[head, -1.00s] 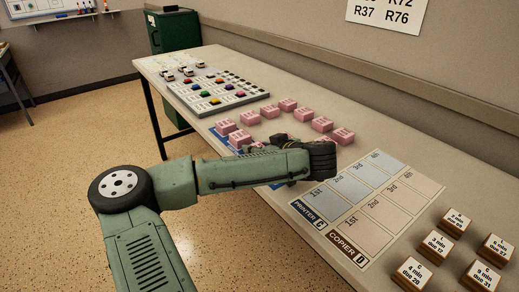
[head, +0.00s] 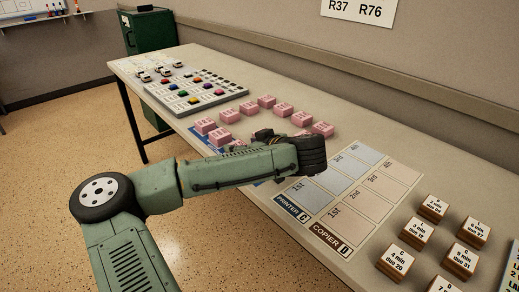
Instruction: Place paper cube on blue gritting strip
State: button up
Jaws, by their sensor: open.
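Several pink cubes with small labels, such as one at the left (head: 205,126) and one at the right (head: 322,129), stand on the table in a loose ring. Their print is too small to read, so I cannot tell which is the paper cube. A blue strip (head: 202,138) shows at the table's front edge beside the left pink cubes; my arm hides much of it and its lettering is unreadable. My gripper (head: 264,136) is mostly hidden behind my forearm and black wrist, among the pink cubes. It is open; I see no cube held.
A printer and copier grid board (head: 345,190) lies right of my wrist. Several labelled wooden blocks (head: 433,208) stand at the right. A grey board with coloured pieces (head: 190,93) lies at the left. A green cabinet (head: 150,32) stands behind the table (head: 300,88).

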jog(key=b+v, duration=0.1)
jog(key=v, duration=0.8)
jog(key=shift+s+d, duration=0.1)
jog(key=shift+s, duration=0.1)
